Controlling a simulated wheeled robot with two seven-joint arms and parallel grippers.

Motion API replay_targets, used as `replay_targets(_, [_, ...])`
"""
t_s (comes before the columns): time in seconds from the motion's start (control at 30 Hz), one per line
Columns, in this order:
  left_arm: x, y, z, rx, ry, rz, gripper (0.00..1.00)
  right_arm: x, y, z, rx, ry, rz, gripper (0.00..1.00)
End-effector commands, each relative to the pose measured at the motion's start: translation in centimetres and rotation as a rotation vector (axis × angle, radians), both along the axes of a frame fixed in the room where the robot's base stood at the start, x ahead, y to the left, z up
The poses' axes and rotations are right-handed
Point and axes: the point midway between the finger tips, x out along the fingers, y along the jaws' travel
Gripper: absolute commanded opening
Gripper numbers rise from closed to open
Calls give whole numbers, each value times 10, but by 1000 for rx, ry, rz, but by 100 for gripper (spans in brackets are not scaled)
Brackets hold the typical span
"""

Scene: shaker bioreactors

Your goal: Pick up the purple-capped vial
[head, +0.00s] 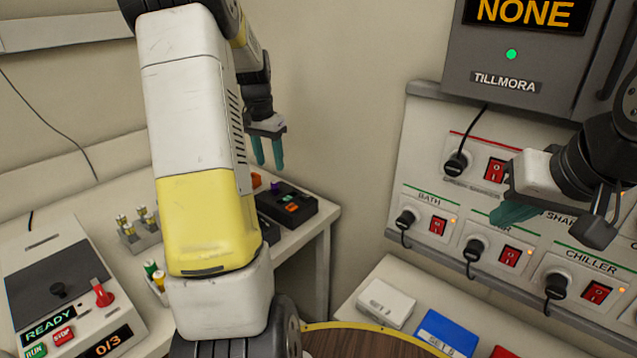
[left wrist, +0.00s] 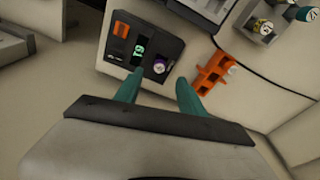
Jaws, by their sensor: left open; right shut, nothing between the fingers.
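The purple-capped vial (left wrist: 159,67) stands in the black device with a green display (left wrist: 142,48). My left gripper (head: 267,155) is open and empty, above the device and pointing down. In the left wrist view the cap appears between the teal fingertips (left wrist: 158,80), beyond them; I cannot tell the exact gap. My right gripper (head: 512,213) is shut and empty, in front of the socket panel.
An orange rack (left wrist: 213,72) stands beside the black device. Other capped vials (left wrist: 262,27) sit in a rack farther off. A white machine reading READY (head: 65,290) is at left. The wall rises behind the bench; the switch panel (head: 420,160) is at right.

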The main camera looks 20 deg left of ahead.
Motion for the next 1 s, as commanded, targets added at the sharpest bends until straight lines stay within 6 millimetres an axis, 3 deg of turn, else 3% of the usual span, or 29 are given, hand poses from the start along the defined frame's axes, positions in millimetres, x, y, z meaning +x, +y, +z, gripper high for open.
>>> replay_targets(0.13, [4, 7, -13, 2, 12, -3, 47, 0, 0, 0, 0, 0, 0, 0])
replay_targets(0.63, [8, 4, -77, 1, 12, -3, 47, 0, 0, 0, 0, 0, 0, 0])
replay_targets(0.97, [9, 3, -84, 2, 8, -3, 47, 0, 0, 0, 0, 0, 0, 0])
replay_targets(1.0, [9, 3, -84, 2, 8, -3, 39, 0, 0, 0, 0, 0, 0, 0])
